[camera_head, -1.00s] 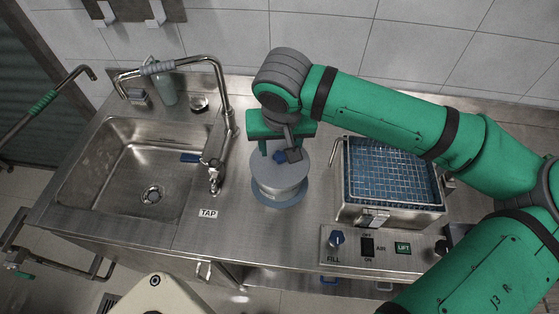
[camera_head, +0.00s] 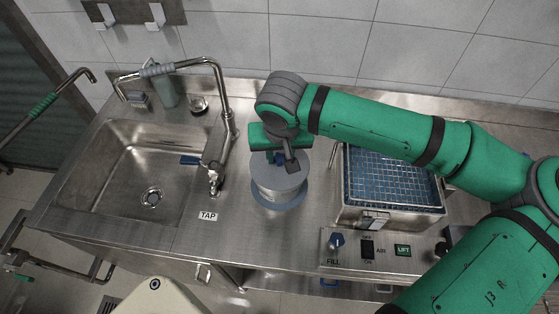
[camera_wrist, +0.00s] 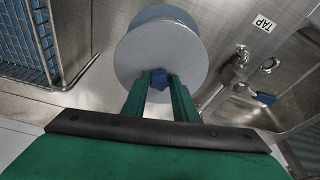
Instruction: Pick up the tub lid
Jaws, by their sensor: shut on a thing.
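The tub lid (camera_head: 292,180) is a round grey disc with a blue knob. It sits over the tub (camera_head: 277,197), a round grey body on a blue-grey base, between the sink and the blue-grid basin. In the wrist view the lid (camera_wrist: 133,58) fills the upper middle, and the blue knob (camera_wrist: 159,80) is between my fingertips. My gripper (camera_wrist: 160,84) is shut on the knob. In the head view my gripper (camera_head: 279,157) comes down over the lid, and my arm partly hides it. I cannot tell whether the lid touches the tub.
The sink (camera_head: 118,180) and its tall tap (camera_head: 226,110) stand left of the tub. The basin (camera_head: 437,206) with a blue grid is close on the right. A control panel (camera_head: 375,245) is at the front right. Bare steel counter lies in front of the tub.

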